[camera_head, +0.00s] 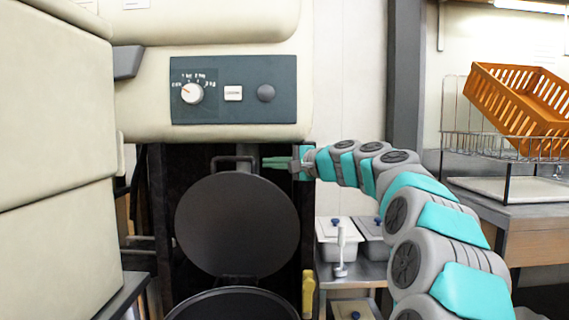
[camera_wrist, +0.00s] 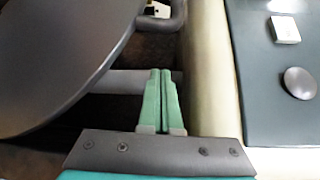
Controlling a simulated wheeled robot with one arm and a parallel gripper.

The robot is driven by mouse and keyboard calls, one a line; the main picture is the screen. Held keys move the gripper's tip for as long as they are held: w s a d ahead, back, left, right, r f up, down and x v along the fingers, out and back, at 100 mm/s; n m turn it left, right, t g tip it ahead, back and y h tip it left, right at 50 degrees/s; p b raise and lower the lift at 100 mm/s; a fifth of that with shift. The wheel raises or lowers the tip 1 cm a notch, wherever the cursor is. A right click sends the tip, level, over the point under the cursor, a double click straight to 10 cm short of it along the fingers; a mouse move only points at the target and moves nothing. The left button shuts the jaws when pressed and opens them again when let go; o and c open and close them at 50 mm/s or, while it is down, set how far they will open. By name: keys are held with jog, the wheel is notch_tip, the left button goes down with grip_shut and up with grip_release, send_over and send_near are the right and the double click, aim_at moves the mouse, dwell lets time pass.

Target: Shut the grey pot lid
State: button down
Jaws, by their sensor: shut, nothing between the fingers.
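The grey pot lid (camera_head: 236,223) is a round dark disc standing raised, tilted up behind the pot. Its pot (camera_head: 232,303) shows as a dark rim at the bottom of the head view. A bar handle (camera_head: 234,160) sits at the lid's top edge. My gripper (camera_head: 268,163) is shut and empty, level with the handle and just to its right. In the wrist view the green fingers (camera_wrist: 160,80) are together, beside the lid (camera_wrist: 60,55) and below the handle (camera_wrist: 172,18). I cannot tell whether the fingers touch anything.
A cream machine housing with a control panel (camera_head: 234,90) overhangs just above my gripper. A cream cabinet (camera_head: 55,150) stands close at left. At right are a shelf with lidded containers (camera_head: 338,240), an orange crate (camera_head: 520,105) on a rack, and a counter.

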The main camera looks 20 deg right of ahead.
aim_at(265, 179)
jog(key=shift+s+a+r, duration=0.15)
jog(key=shift+s+a, duration=0.55)
jog(key=shift+s, duration=0.05)
jog(key=shift+s+a+r, duration=0.1)
jog(key=shift+s+a, duration=0.55)
jog(key=shift+s, duration=0.05)
